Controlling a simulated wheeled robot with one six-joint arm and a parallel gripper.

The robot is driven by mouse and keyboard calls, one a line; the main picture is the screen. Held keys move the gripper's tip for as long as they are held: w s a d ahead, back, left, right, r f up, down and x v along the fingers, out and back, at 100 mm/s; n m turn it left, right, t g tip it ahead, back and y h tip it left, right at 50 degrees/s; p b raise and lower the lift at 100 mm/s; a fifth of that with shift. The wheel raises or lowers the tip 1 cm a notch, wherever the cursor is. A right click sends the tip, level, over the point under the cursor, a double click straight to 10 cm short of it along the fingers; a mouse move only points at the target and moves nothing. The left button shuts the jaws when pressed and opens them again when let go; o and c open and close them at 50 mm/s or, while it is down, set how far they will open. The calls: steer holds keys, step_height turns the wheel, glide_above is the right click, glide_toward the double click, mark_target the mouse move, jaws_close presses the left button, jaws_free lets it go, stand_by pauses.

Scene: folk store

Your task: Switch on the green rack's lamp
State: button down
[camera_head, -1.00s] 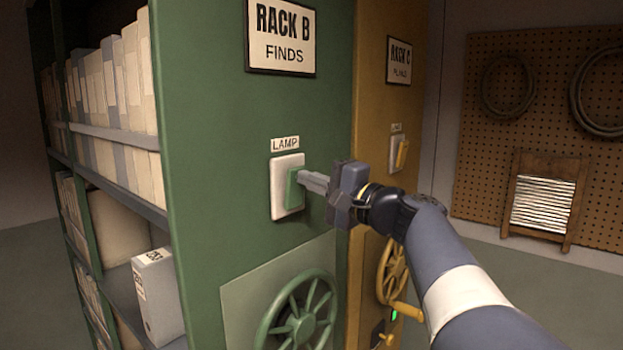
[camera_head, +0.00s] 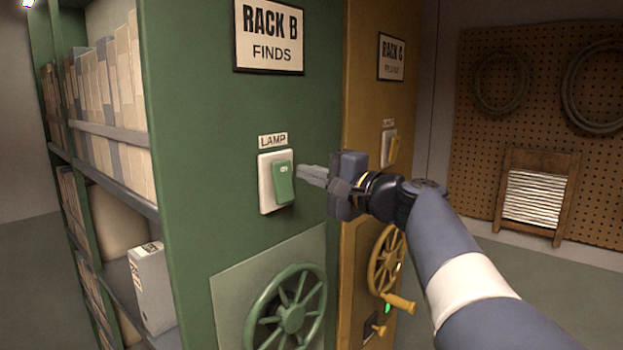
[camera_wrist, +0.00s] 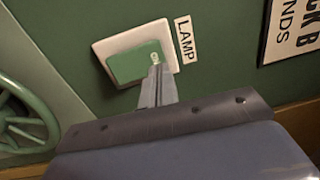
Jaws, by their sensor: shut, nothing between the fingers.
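The green rack (camera_head: 205,120) bears a sign reading RACK B FINDS (camera_head: 269,35). Below it, under a LAMP label (camera_head: 273,140), is a white switch plate (camera_head: 265,195) with a green rocker (camera_head: 284,186). The rocker's upper end carries a small ON mark, and its lower end appears to stand out from the plate. My gripper (camera_head: 300,172) is shut and empty, its tips just right of the rocker's upper part and seemingly a little apart from it. In the wrist view the tips (camera_wrist: 158,68) overlap the rocker's marked end (camera_wrist: 135,63); contact cannot be told there.
A green handwheel (camera_head: 290,318) sits below the switch. The yellow rack (camera_head: 357,120) beside it has its own switch (camera_head: 391,150) and handwheel (camera_head: 386,262). A small bright white spot (camera_head: 28,3) shows at the top left. Open floor lies at the right.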

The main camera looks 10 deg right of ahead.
steer(key=r+b+v, duration=0.2)
steer(key=v, duration=0.7)
steer(key=shift+s+d, duration=0.3)
steer(key=shift+s, duration=0.05)
steer(key=shift+w+a, duration=0.1)
